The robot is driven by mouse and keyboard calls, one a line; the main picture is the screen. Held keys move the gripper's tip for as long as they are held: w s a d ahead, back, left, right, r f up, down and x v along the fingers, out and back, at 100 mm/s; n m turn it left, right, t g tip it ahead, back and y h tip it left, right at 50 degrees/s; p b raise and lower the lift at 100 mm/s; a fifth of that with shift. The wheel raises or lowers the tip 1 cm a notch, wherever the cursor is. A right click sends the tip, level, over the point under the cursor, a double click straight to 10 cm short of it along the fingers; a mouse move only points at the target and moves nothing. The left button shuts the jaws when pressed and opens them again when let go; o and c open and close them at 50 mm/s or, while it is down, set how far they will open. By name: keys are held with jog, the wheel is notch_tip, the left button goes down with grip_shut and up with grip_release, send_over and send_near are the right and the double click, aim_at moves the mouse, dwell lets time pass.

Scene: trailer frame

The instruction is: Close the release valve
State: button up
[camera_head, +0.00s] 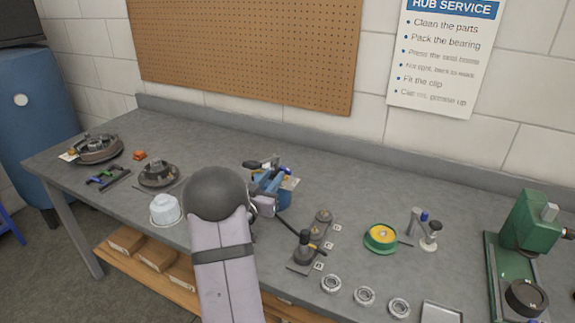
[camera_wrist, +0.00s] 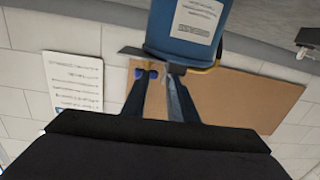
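My gripper (camera_head: 264,178) is at mid-bench in the head view, close to a blue body with a pale label (camera_head: 286,194). In the wrist view my two dark fingers (camera_wrist: 157,76) reach toward the bottom edge of a blue body with a white label (camera_wrist: 196,22). A gap shows between the fingers. Small blue tips and a grey piece lie by the fingertips; I cannot tell whether anything is held between them. I cannot pick out the release valve with certainty; my arm and fingers hide part of the blue body.
A green press (camera_head: 528,225) stands at the right. A white bowl (camera_head: 165,210) and dark hubs (camera_head: 98,149) are left.

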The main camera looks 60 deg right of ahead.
jog(key=shift+s+a+m+b, duration=0.3)
jog(key=shift+a+b, duration=0.15)
jog(key=shift+b, duration=0.05)
jog(key=a, duration=0.6)
jog(key=shift+w+a+n+b, duration=0.2)
jog(key=shift+w+n+b, duration=0.15)
jog(key=shift+w+n, duration=0.1)
jog(key=shift+o, duration=0.5)
